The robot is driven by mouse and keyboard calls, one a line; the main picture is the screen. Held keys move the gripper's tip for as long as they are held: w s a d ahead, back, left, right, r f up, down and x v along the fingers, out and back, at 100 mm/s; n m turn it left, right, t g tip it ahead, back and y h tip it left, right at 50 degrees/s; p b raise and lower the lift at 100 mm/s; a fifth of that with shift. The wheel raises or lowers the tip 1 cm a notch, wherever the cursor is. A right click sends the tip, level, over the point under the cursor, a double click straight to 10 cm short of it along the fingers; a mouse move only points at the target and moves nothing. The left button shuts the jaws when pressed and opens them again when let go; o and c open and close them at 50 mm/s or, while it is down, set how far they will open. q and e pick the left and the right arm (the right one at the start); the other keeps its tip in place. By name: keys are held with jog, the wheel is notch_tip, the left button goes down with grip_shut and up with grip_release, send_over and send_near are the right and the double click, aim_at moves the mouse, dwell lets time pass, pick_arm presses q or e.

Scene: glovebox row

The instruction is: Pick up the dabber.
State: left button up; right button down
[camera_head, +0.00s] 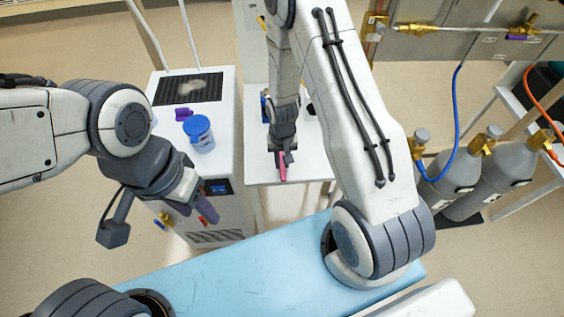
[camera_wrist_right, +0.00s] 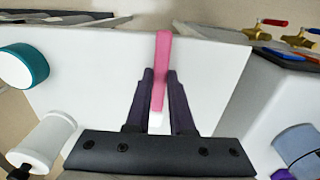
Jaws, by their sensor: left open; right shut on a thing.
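The dabber is a slim pink stick (camera_head: 283,171) over the small white table in the head view. In the right wrist view the dabber (camera_wrist_right: 162,65) stands between the fingers, with a white part near their base. My right gripper (camera_head: 282,158) is shut on it; the wrist view shows the gripper (camera_wrist_right: 160,95) with a finger on each side. I cannot tell whether the dabber touches the table top. My left gripper (camera_head: 207,211) is open and empty, in front of the white cabinet.
A white cabinet (camera_head: 226,110) carries a blue-lidded jar (camera_head: 199,133) and a small purple thing (camera_head: 184,115). The right wrist view shows a teal-capped thing (camera_wrist_right: 24,66) and a white bottle (camera_wrist_right: 46,140). Grey gas cylinders (camera_head: 455,170) stand at right. A light-blue surface (camera_head: 240,262) lies in front.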

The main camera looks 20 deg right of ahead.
jog(key=r, duration=0.2)
jog(key=r+b, duration=0.1)
jog(key=shift+s+d+r, duration=0.1)
jog(key=shift+d+r, duration=0.25)
jog(key=s+d+r+b, duration=0.2)
jog(key=s+d+r, duration=0.3)
jog(key=d, duration=0.4)
jog(key=shift+s+d+r, duration=0.2)
jog(key=shift+d+r, duration=0.1)
jog(key=shift+r, duration=0.5)
jog(key=shift+a, duration=0.1)
